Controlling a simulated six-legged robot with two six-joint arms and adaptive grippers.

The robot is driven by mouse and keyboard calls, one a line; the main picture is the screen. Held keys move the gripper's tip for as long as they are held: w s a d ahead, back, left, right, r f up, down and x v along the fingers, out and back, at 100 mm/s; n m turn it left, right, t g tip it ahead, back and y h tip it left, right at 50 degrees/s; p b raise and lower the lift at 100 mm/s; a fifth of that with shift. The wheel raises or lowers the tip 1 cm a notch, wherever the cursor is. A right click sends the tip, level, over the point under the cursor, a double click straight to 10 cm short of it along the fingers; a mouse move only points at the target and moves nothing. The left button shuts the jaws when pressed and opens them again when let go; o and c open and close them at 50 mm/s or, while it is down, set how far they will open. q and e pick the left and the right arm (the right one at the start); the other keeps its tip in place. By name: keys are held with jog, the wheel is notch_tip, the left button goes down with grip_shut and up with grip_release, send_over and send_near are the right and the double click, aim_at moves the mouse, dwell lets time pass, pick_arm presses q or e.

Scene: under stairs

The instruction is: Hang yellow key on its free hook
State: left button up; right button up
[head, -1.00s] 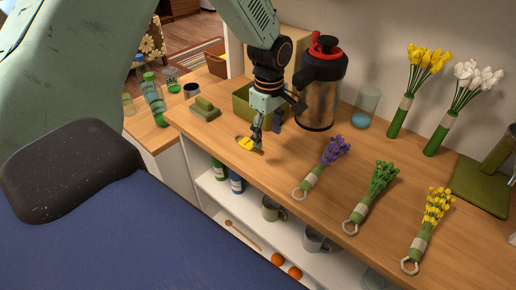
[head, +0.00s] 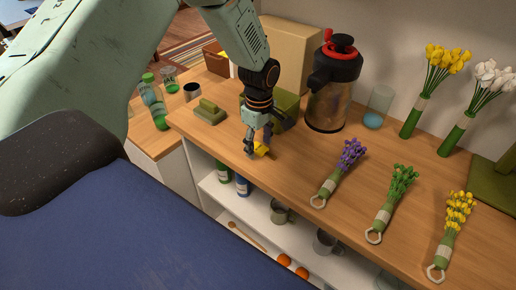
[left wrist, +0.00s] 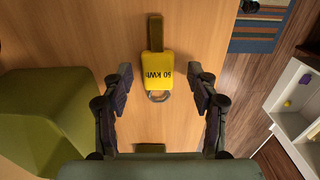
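The yellow key (head: 262,150) lies on the wooden counter near its front edge. In the left wrist view the yellow key (left wrist: 158,67) shows a yellow body marked "50 KWh", a metal ring at its lower end and a brownish bar at its upper end. My left gripper (head: 258,146) is just above the key. In the left wrist view my left gripper (left wrist: 160,84) is open, with a finger on each side of the key and a gap on both sides. My right gripper is not in view. No hook can be made out.
An olive box (head: 285,105) stands close behind the gripper. A dark jug with a red top (head: 333,85) and a glass (head: 377,108) are behind it. Several flower bundles with rings, including a lavender one (head: 340,172), lie to the right. Open shelves (head: 268,215) are below.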

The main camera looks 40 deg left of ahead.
aim_at(260, 148)
pick_arm(q)
jog(key=shift+w+d, duration=0.1)
jog(key=shift+d, duration=0.05)
jog(key=shift+c, duration=1.3)
jog(key=shift+w+f, duration=0.1)
jog(key=c, duration=0.8)
jog(key=shift+r, duration=5.05)
